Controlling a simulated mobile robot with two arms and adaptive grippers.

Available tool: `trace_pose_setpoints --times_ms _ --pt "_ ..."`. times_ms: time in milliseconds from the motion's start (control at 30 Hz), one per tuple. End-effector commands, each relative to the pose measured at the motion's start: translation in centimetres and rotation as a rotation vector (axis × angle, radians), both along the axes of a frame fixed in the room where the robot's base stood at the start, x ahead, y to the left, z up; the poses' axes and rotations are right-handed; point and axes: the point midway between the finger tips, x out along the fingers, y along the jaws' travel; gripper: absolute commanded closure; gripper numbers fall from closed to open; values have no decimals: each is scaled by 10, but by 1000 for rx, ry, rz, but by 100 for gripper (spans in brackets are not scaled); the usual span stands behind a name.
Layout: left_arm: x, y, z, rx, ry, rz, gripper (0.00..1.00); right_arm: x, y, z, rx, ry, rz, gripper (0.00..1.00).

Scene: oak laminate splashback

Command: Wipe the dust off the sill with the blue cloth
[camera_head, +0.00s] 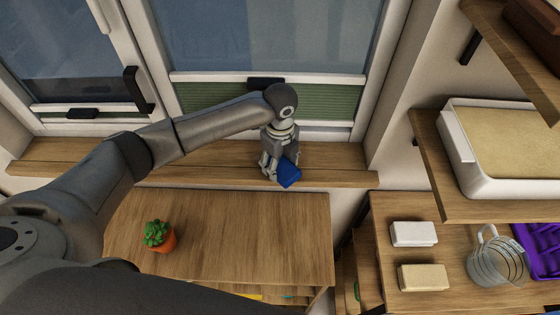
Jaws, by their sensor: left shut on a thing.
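The blue cloth (288,174) is held at the front edge of the wooden sill (335,167), right of the sill's middle. My left gripper (276,172) points down and is shut on the cloth. It hides part of the cloth, and I cannot tell whether the cloth touches the sill's top. No dust can be made out on the visible parts of the sill at this size. My arm covers part of the sill to the left. My right gripper is not in view.
Below the sill stands a wooden cabinet with a potted plant (159,237) on its top. At right, shelves hold a white tray (457,140), two small blocks (414,233) and a glass jug (494,262). A window handle (137,90) juts out at left.

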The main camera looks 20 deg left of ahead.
Motion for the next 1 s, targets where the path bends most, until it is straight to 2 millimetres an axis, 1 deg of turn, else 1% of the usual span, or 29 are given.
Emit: trace_pose_setpoints --times_ms 500,600,667,1000 --pt "0 0 -11 0 0 0 62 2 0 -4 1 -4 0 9" --pt "1 0 -10 0 0 0 62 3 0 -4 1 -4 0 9" --pt "4 1 -10 0 -1 0 62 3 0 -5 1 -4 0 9" --pt "32 9 -9 0 -1 1 62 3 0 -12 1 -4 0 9"
